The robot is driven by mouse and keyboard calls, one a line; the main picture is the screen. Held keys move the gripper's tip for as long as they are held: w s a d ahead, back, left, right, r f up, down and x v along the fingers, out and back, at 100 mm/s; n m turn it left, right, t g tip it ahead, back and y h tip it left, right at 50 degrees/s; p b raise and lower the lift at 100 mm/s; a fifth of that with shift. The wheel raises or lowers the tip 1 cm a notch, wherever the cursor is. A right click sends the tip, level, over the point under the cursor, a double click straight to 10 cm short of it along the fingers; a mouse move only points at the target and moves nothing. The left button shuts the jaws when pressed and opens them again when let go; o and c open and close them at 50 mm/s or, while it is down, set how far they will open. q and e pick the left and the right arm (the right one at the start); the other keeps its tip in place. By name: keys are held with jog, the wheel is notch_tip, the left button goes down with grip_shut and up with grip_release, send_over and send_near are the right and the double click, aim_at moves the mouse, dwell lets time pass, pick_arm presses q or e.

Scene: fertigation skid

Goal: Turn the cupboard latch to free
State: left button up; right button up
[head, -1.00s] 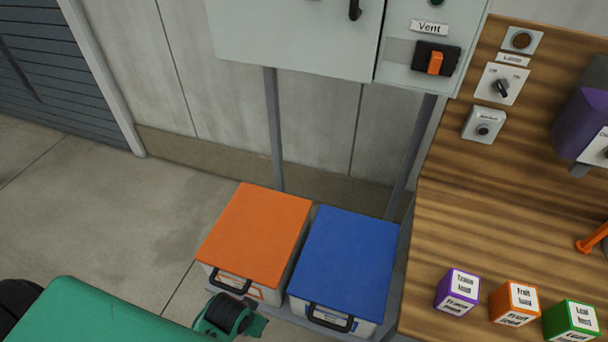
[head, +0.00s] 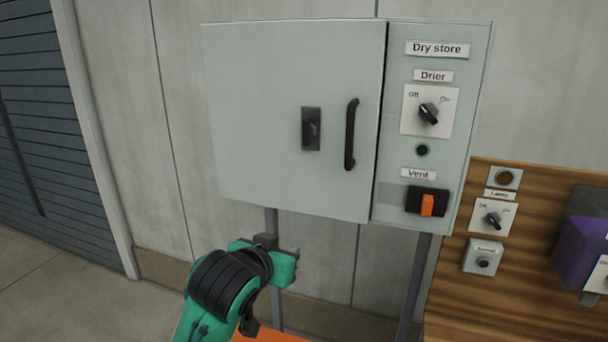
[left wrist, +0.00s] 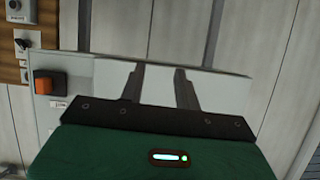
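The grey cupboard (head: 260,100) hangs on the wall, its door shut. The latch (head: 311,129) is a dark upright plate with a small knob, left of the black door handle (head: 351,134); the knob's exact angle is too small to tell. My left gripper (head: 290,253) is below the cupboard's lower edge, below and left of the latch and apart from it. In the left wrist view its two fingers (left wrist: 160,70) stand apart with nothing between them, in front of the pale cupboard. The latch cannot be made out there. My right gripper is not in view.
Right of the door is a panel with a drier knob (head: 428,113), a green lamp (head: 422,150) and an orange vent switch (head: 427,204). A wooden board (head: 450,290) with more controls is at the right. An orange lid (head: 268,335) shows below. The space before the door is clear.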

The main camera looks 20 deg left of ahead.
pick_arm(q)
notch_tip(320, 180, up, 10)
jog(key=t, duration=0.5)
send_near(305, 124)
jog(key=w+p, duration=0.2)
jog(key=w, duration=0.2)
jog(key=w+p, duration=0.1)
jog(key=w, duration=0.3)
jog(key=shift+d+r+p, duration=0.1)
jog(key=shift+r+p, duration=0.15)
jog(key=shift+p, duration=0.15)
jog(key=shift+w+f, duration=0.15)
jog(key=shift+w, duration=0.55)
jog(key=shift+c, duration=0.4)
grip_shut()
